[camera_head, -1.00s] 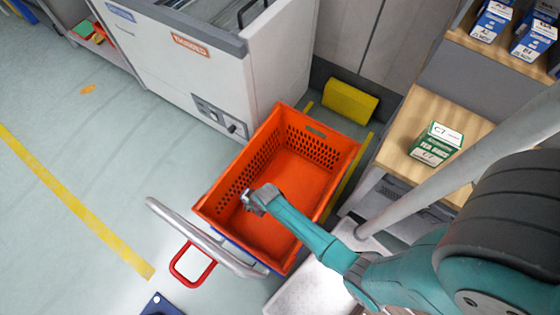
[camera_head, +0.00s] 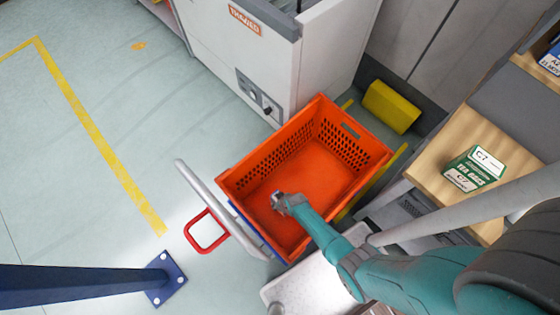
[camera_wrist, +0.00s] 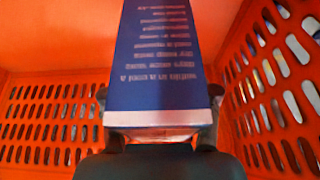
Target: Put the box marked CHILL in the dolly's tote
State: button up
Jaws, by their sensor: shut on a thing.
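My gripper (camera_head: 279,203) reaches into the orange tote (camera_head: 268,152) on the dolly, near its left side in the head view. In the wrist view my gripper (camera_wrist: 158,128) is shut on a blue box (camera_wrist: 155,50) with a pale bottom edge and rows of small white print. A finger shows on each side of the box. The tote's slotted walls (camera_wrist: 50,110) surround it. No CHILL mark can be read on the face I see.
A grey push bar (camera_head: 212,205) and a red loop (camera_head: 207,232) are at the dolly's left. A white cabinet (camera_head: 300,60) stands behind the tote. A green-and-white box (camera_head: 476,168) sits on the wooden shelf (camera_head: 470,130) at right. A blue post (camera_head: 80,285) stands at lower left.

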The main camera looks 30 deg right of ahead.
jog(key=shift+f, duration=1.8)
jog(key=o, duration=1.4)
jog(key=shift+f, duration=0.1)
jog(key=shift+o, duration=0.2)
jog(key=shift+v, duration=6)
